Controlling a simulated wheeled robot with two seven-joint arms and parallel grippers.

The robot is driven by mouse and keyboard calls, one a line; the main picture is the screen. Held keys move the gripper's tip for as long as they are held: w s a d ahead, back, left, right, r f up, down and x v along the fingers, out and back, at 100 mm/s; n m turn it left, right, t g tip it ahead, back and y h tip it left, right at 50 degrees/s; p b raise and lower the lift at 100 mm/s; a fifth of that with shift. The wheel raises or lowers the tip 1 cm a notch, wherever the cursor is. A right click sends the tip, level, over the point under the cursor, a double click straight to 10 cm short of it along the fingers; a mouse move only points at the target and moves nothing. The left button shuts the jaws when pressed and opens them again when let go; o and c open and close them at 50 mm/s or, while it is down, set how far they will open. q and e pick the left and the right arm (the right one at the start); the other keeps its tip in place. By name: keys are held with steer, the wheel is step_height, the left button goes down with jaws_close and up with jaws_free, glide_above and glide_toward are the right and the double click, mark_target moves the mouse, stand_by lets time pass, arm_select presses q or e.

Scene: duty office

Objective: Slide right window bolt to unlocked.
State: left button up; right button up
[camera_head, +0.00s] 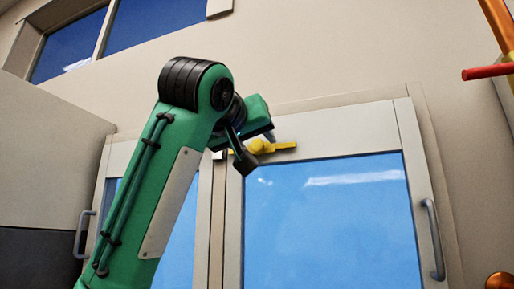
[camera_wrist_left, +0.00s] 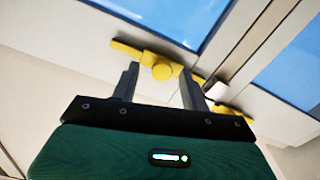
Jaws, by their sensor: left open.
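The right window bolt (camera_head: 282,146) is a yellow bar with a round knob, mounted on the pale top rail of the right window. In the left wrist view its knob (camera_wrist_left: 162,71) lies between my left gripper's fingers. My left gripper (camera_head: 255,150) is open, with one finger on each side of the knob; the left wrist view (camera_wrist_left: 160,78) shows gaps, and I cannot tell whether either finger touches. My right gripper is not in view.
The right window (camera_head: 335,215) has a grey handle (camera_head: 433,240) on its right side. Another yellow bolt piece (camera_wrist_left: 232,112) shows past the catch in the left wrist view. An orange post with a red bar (camera_head: 490,72) stands at the upper right.

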arm_select(q)
steer(key=b+v, duration=0.6)
steer(key=v, duration=0.6)
steer(key=shift+s+d, duration=0.25)
steer(key=shift+s, duration=0.05)
